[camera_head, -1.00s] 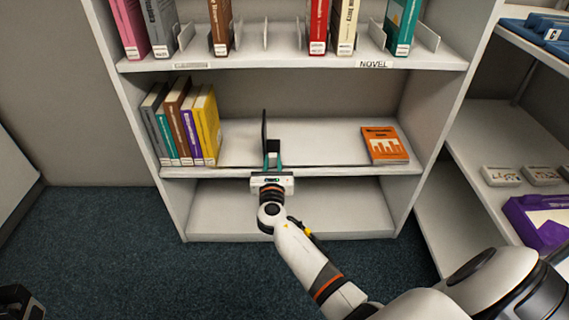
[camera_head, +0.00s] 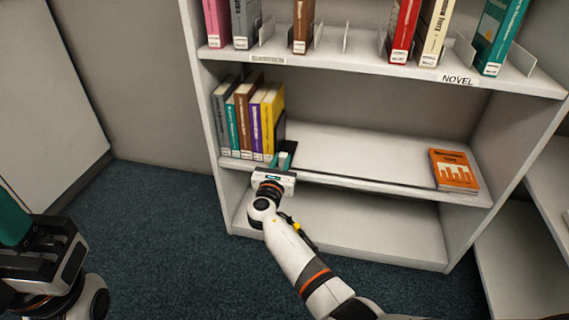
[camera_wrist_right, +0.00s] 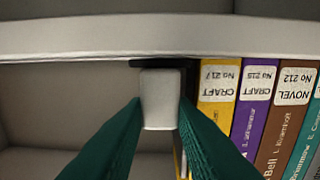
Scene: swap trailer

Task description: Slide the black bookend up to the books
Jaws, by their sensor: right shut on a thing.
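The black bookend (camera_head: 279,133) stands upright on the middle shelf, just right of the yellow book (camera_head: 272,115) at the end of the row of books. Its flat base extends right along the shelf. My right gripper (camera_head: 285,158) is at the shelf's front edge, its green fingers shut on the bookend. In the right wrist view, which is upside down, the fingers (camera_wrist_right: 160,105) close on a pale grey block, with the black base (camera_wrist_right: 150,63) behind it. The yellow book (camera_wrist_right: 217,85) is right beside it; contact is hard to judge. My left gripper (camera_head: 15,225) is partly cut off at lower left.
An orange book (camera_head: 453,170) lies flat at the right of the middle shelf (camera_head: 370,155); the shelf between is clear. The upper shelf (camera_head: 370,70) holds books and metal dividers. The bottom shelf (camera_head: 350,220) is empty.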

